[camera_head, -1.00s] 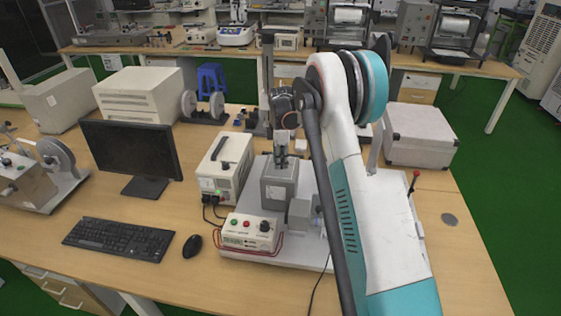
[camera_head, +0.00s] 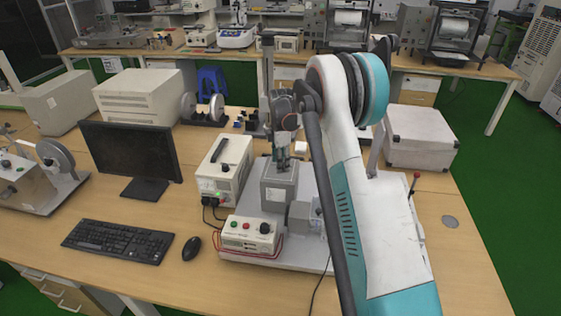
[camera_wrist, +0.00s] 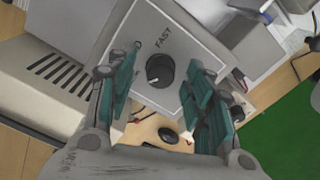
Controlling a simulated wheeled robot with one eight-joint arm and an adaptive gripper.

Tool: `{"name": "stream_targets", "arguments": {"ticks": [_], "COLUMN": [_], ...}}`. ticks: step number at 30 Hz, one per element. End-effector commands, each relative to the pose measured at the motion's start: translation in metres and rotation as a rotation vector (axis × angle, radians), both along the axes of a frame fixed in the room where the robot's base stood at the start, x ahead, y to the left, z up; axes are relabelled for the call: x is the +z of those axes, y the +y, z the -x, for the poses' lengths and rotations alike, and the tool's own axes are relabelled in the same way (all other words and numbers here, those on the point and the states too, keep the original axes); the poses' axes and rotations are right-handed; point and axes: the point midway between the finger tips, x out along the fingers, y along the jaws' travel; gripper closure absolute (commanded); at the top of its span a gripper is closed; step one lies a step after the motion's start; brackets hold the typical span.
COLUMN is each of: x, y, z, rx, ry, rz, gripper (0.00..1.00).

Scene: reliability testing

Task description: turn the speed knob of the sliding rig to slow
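The speed knob (camera_wrist: 160,70) is black and round, with a pale mark toward its lower left in the wrist view. It sits on a light grey face beside the printed word FAST. No SLOW label is readable. My gripper (camera_wrist: 162,92) is open, with one teal finger on each side of the knob and visible gaps to it. In the head view my gripper (camera_head: 282,163) points down over the grey housing (camera_head: 279,190) of the sliding rig. The knob cannot be made out there. The rig's pale base plate (camera_head: 312,258) lies beneath.
A white control box (camera_head: 250,235) with coloured buttons stands in front of the housing. A power supply (camera_head: 222,172) stands close on its left. A monitor (camera_head: 130,152), keyboard (camera_head: 117,240) and mouse (camera_head: 192,248) are further left. A large pale case (camera_head: 420,135) is at the right.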

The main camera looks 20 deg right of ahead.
Motion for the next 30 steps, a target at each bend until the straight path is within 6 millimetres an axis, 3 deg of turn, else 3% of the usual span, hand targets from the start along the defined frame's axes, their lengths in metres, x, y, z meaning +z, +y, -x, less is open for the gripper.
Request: {"name": "stream_targets", "arguments": {"ticks": [7, 11, 24, 30], "x": [0.002, 0.013, 0.096, 0.116], "y": [0.000, 0.000, 0.000, 0.000], "z": [0.000, 0.000, 0.000, 0.000], "rx": [0.000, 0.000, 0.000, 0.000], "ry": [0.001, 0.001, 0.001, 0.001], "rz": [0.000, 0.000, 0.000, 0.000], "gripper": [0.53, 0.53, 0.53, 0.53]}}
